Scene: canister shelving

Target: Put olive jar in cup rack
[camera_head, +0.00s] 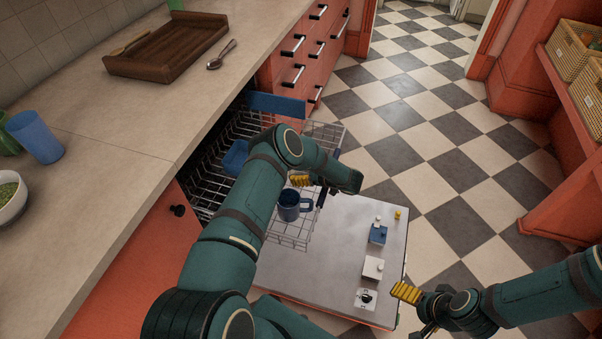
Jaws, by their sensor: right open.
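Several small containers stand on the open dishwasher door (330,265): a blue one with a white top (378,234), a white one (373,267) and a white one with a dark round mark (366,299). I cannot tell for sure which is the olive jar. The pulled-out wire rack (290,232) holds a dark blue mug (289,205). My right gripper (416,311) is open and empty at the door's right edge, close to the marked white container. My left gripper (311,188) is over the rack beside the mug; its fingers are partly hidden by its arm.
A blue item (236,158) sits farther back in the rack, and a blue board (277,105) stands behind it. The counter at left holds a wooden tray (165,55), a spoon (222,54), a blue cup (35,137) and a bowl (10,196). The checkered floor at right is open.

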